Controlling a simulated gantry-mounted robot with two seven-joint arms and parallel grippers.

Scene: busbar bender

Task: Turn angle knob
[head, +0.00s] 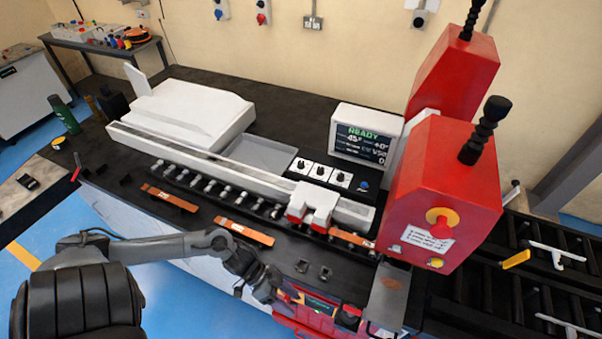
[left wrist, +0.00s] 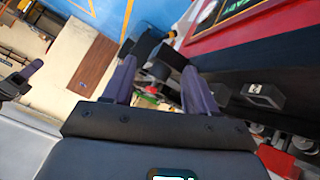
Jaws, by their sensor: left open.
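Several black knobs on white plates (head: 320,172) stand on the bench in front of a display reading READY and 45° (head: 366,141). I cannot tell which knob is the angle knob. My left gripper (head: 274,292) is low at the front of the bench, beside a red-framed control panel (head: 318,304), well apart from the white plates. In the left wrist view my left gripper's two fingers (left wrist: 160,75) are spread, with dark parts showing beyond and between them. I cannot tell whether they touch anything. The red panel edge (left wrist: 215,35) shows at upper right there. My right gripper is not in view.
A large red bending head (head: 440,200) with a yellow-ringed stop button stands right of the display. Copper bars (head: 244,231) lie along the front of the bench. Two small dark blocks (head: 325,272) sit by the front edge. A roller conveyor (head: 545,270) is at right.

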